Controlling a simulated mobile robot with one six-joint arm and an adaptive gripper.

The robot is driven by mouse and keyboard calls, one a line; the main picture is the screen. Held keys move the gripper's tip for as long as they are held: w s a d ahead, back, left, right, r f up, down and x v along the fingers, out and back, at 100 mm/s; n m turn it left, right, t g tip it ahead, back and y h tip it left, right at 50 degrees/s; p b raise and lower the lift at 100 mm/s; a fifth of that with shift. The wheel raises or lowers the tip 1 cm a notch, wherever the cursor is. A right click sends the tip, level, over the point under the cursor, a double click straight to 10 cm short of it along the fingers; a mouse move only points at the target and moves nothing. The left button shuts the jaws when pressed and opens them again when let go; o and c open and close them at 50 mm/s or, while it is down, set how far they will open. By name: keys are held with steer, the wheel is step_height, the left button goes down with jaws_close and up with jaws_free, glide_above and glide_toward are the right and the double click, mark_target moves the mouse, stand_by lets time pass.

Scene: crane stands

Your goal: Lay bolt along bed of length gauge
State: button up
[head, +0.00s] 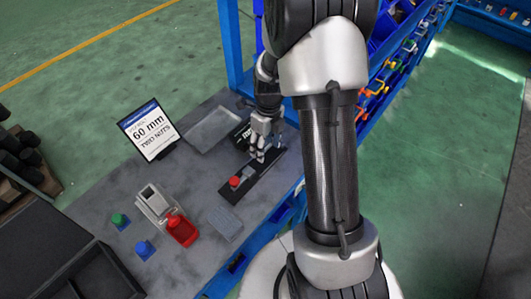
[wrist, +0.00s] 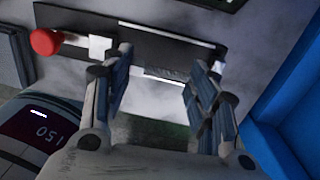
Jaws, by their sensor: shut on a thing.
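The length gauge (head: 232,196) is a dark bar with a red knob (head: 235,181) on the grey bench. In the wrist view its dark plate (wrist: 72,22) runs across the top, with the red knob (wrist: 44,42) at left and a pale block beside it. My gripper (head: 261,157) is low over the gauge's far end. In the wrist view my gripper (wrist: 160,82) has its fingers apart around a small grey, ridged piece, seemingly the bolt (wrist: 167,75), close to the gauge's edge. I cannot tell whether the bolt touches the bed. The bolt is not discernible in the head view.
A sign (head: 150,130) reads 60 mm, two nuts. A grey tray (head: 210,130) lies behind. A device with a digital display (wrist: 40,130) is close at left in the wrist view.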

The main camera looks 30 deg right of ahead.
mark_target(266, 149)
steer(key=shift+f+b, duration=0.4)
steer(key=shift+f, duration=1.35)
steer(key=shift+f, duration=0.2)
steer(key=o, duration=1.1)
steer(key=shift+r, duration=0.1)
